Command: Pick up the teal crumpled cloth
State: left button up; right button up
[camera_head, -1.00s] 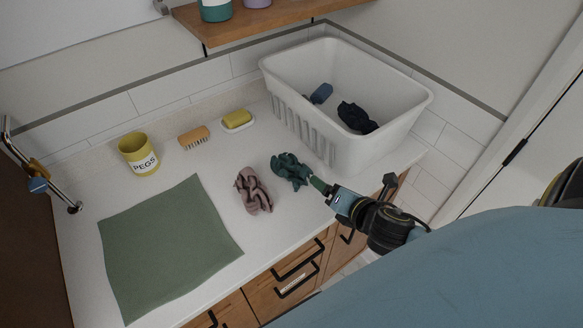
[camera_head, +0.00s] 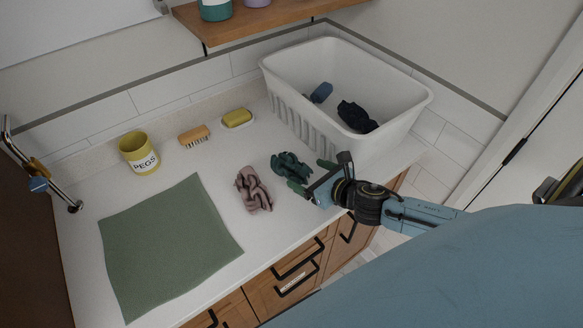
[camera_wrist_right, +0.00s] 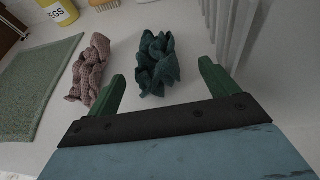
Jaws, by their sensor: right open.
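The teal crumpled cloth (camera_head: 290,166) lies on the white counter, left of the laundry basket and right of a mauve crumpled cloth. In the right wrist view the teal cloth (camera_wrist_right: 158,62) lies ahead of my right gripper, roughly between the lines of its two green fingers. My right gripper (camera_head: 307,175) is open and empty, just to the right of the cloth in the head view. In the right wrist view the open fingers (camera_wrist_right: 163,88) stand wide apart. I cannot tell whether a fingertip touches the cloth. My left gripper is not in view.
The mauve cloth (camera_head: 253,190) lies close on the left. The white basket (camera_head: 305,118) with dark and blue cloths inside stands behind on the right. A green mat (camera_head: 165,245), yellow pegs pot (camera_head: 139,153), brush (camera_head: 194,136) and soap dish (camera_head: 238,120) are further left.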

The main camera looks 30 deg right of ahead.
aim_at(294, 169)
jog(key=shift+a+x, duration=0.2)
jog(key=shift+x, duration=1.3)
jog(key=shift+a+x, duration=0.15)
jog(key=shift+x, duration=1.35)
jog(key=shift+r, duration=0.1)
jog(key=shift+s, duration=0.1)
jog(key=c, duration=1.1)
jog(key=shift+o, duration=0.2)
jog(key=shift+r, duration=0.1)
